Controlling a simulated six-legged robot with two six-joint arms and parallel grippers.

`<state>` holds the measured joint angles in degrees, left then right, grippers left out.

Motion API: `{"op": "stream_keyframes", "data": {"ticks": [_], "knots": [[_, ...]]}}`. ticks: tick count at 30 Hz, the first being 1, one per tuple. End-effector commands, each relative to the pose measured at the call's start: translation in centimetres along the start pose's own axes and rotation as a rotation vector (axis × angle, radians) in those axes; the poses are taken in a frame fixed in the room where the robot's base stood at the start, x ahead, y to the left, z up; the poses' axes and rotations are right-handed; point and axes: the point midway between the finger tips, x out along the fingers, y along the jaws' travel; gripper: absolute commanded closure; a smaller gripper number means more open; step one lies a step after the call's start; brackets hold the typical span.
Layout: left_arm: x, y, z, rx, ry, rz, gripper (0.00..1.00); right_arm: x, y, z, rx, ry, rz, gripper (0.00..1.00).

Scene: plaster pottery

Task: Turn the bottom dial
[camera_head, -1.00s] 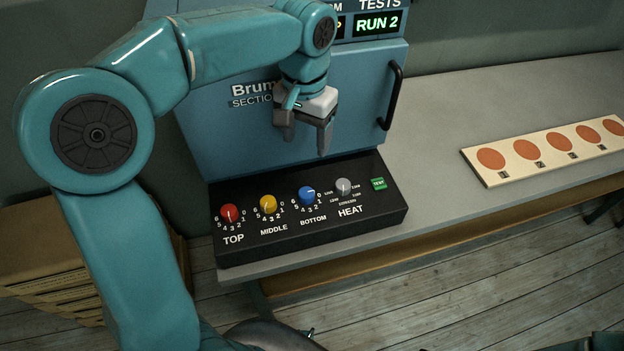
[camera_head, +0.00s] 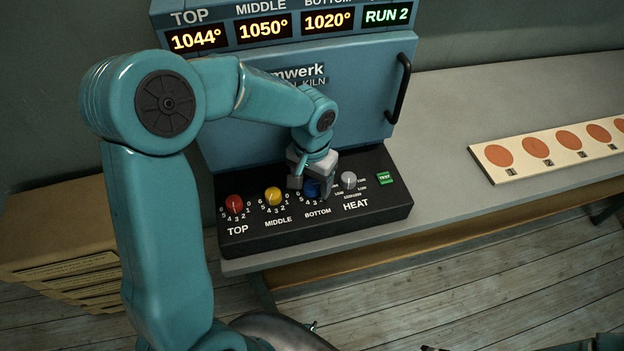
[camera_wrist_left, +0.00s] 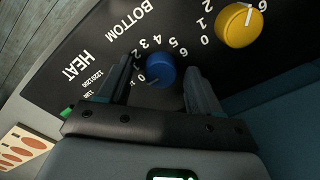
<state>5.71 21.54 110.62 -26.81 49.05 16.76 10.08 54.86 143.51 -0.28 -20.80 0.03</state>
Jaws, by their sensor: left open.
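The bottom dial (camera_head: 311,188) is the blue knob above the word BOTTOM on the black control panel (camera_head: 250,236). My left gripper (camera_head: 311,191) is down at this dial, with its fingers on either side of it. In the left wrist view the blue dial (camera_wrist_left: 160,75) sits between the two open fingers (camera_wrist_left: 158,88), with a gap showing on both sides. The gripper partly covers the dial and its numbers in the head view. My right gripper is not in view.
The red top dial (camera_head: 235,204), yellow middle dial (camera_head: 273,196) and grey heat dial (camera_head: 348,180) stand close by. A green TEST button (camera_head: 384,178) is at the right. The kiln door handle (camera_head: 398,88) juts out above. A strip with orange discs (camera_head: 535,147) lies on the table.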

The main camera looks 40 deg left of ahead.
Motion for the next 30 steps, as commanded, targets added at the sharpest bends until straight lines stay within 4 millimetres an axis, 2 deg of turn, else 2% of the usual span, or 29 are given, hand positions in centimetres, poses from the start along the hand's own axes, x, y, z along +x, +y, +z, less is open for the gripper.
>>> {"op": "stream_keyframes", "data": {"ticks": [6, 11, 12, 22, 30], "knots": [[0.02, -0.01, -0.05, 0.0, 0.001, 0.0, 0.36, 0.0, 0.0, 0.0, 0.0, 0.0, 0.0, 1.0], [0.0, 0.0, -0.1, 0.0, 0.001, 0.0, 0.88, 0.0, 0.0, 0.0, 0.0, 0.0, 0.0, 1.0], [-0.01, 0.0, -0.11, 0.0, 0.001, 0.0, 0.92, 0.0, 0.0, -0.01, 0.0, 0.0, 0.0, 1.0], [-0.02, 0.01, -0.11, 0.041, 0.003, 0.0, 0.92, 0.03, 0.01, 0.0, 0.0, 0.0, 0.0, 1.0], [-0.05, 0.0, -0.17, 0.211, 0.005, -0.001, 0.92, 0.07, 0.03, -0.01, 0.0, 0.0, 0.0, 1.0]]}}
